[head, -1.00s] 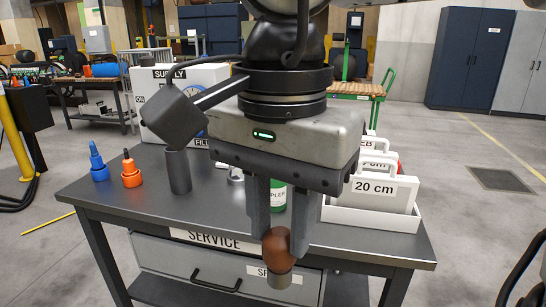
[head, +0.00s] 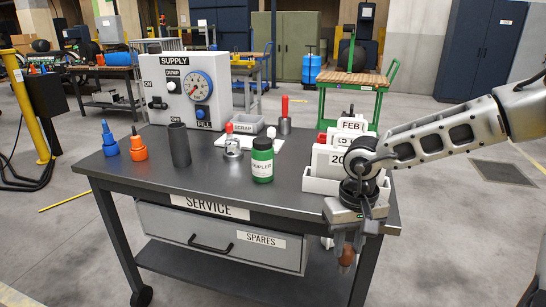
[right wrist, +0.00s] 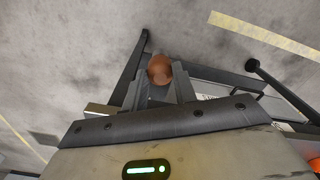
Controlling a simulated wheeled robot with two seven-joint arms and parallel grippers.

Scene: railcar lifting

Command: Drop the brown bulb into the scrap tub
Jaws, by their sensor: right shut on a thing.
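The brown bulb (head: 346,259) is held between the fingers of my right gripper (head: 347,246), off the table's front right corner and below the level of its top. In the right wrist view the bulb (right wrist: 160,68) shows as a rounded brown end between the two dark fingers. My left gripper is not in view.
The dark service table (head: 218,190) carries a supply box (head: 185,88), a green-labelled jar (head: 262,160), a dark cylinder (head: 179,145), blue (head: 110,145) and orange (head: 138,150) bottles. A white rack of cards (head: 322,184) stands at the right, close to my arm.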

